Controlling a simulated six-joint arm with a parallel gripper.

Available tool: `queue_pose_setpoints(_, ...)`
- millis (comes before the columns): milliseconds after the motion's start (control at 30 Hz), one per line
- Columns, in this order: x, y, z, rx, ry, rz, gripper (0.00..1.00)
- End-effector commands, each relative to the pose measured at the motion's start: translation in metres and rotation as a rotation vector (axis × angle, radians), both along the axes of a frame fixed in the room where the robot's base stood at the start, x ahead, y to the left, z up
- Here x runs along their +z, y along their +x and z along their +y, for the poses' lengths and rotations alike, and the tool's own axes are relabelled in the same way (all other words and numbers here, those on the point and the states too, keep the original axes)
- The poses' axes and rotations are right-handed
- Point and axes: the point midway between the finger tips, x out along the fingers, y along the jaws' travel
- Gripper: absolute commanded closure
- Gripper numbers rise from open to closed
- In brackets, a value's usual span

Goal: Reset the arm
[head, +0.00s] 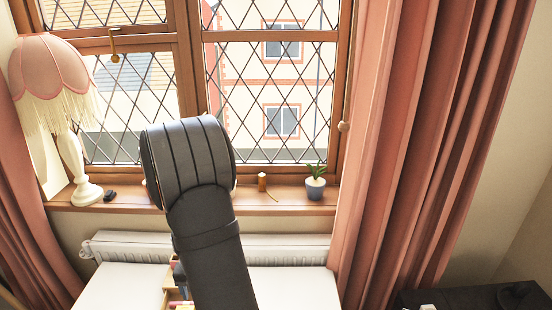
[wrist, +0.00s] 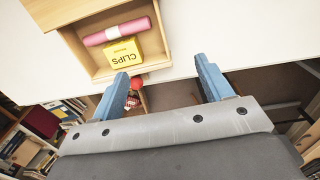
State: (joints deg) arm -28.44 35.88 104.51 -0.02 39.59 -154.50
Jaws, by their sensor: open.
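My gripper (wrist: 161,88) shows in the wrist view with its two blue fingers spread apart and nothing between them. It is open, near the edge of a white desk top (wrist: 205,40). In the head view my dark arm rises in the middle, in front of the window, and the gripper itself is hidden there. An open wooden drawer (wrist: 78,58) lies beyond the left finger. It holds a yellow box marked CLIPS (wrist: 118,52) and a pink roll (wrist: 117,31). A small red ball-shaped thing (wrist: 136,83) is beside the left finger.
A lamp with a pink fringed shade (head: 55,70), a small potted plant (head: 315,186) and a small orange-brown object (head: 262,182) stand on the window sill (head: 290,203). A white radiator (head: 285,248) is below. Pink curtains (head: 400,150) hang at both sides. Bookshelves (wrist: 30,150) show at lower left.

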Motion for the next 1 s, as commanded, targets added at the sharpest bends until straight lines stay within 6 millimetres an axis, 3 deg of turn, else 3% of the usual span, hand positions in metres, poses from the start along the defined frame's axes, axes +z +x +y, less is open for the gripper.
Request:
queue_pose_setpoints(300,0.034,0.003,-0.056,-0.004,0.000,-0.001,0.28)
queue_pose_setpoints(1000,0.024,-0.013,-0.132,-0.759,0.000,0.000,0.28)
